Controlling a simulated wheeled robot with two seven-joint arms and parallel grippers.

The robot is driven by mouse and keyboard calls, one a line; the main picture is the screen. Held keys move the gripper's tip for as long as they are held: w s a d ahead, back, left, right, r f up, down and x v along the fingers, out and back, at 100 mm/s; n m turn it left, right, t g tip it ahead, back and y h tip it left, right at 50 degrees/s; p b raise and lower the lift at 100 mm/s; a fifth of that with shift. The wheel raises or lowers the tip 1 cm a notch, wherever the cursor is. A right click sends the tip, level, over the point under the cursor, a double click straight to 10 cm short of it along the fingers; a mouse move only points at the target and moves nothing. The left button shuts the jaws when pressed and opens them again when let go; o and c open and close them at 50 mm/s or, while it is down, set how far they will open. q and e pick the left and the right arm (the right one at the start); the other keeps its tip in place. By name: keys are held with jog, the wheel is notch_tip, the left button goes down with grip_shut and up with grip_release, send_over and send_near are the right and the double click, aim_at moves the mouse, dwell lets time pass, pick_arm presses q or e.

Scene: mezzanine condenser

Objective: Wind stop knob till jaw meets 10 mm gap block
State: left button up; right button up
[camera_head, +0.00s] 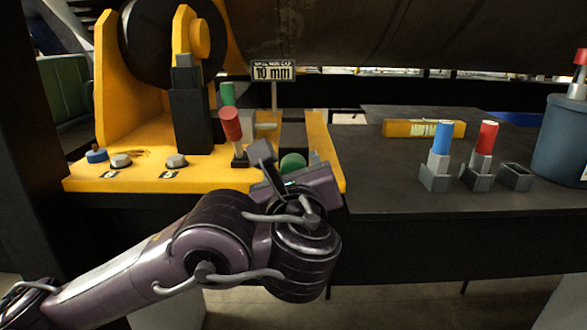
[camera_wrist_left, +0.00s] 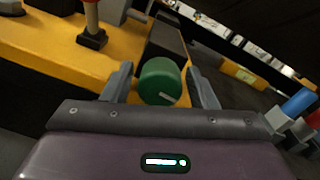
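The green round knob (camera_head: 292,162) sits at the front right of the yellow fixture, and it shows with a white mark on its face in the left wrist view (camera_wrist_left: 160,82). My left gripper (camera_head: 288,163) is at the knob. Its two fingers (camera_wrist_left: 162,85) stand open, one on each side of the knob, with a visible gap on both sides. A dark block (camera_head: 293,136) lies behind the knob. A sign reading 10 mm (camera_head: 273,71) stands behind on a post. I cannot clearly make out the jaw or its gap to the block. My right gripper is out of view.
A red-handled lever (camera_head: 231,125) stands left of my gripper on the yellow base (camera_head: 215,180). Blue-topped (camera_head: 442,138) and red-topped (camera_head: 487,138) pieces stand in grey holders on the dark bench (camera_head: 390,185). A yellow level (camera_head: 424,128) lies behind them. A blue-grey canister (camera_head: 562,140) stands far right.

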pick_arm(q)
jog(key=c, duration=0.8)
jog(key=shift+m, duration=0.3)
jog(key=m+p, duration=0.2)
jog(key=m, duration=0.3)
jog(key=shift+r, duration=0.1)
jog(key=m+p, duration=0.2)
jog(key=m, duration=0.3)
jog(key=shift+m+p, duration=0.3)
jog(key=o, duration=1)
jog(key=shift+f, duration=0.2)
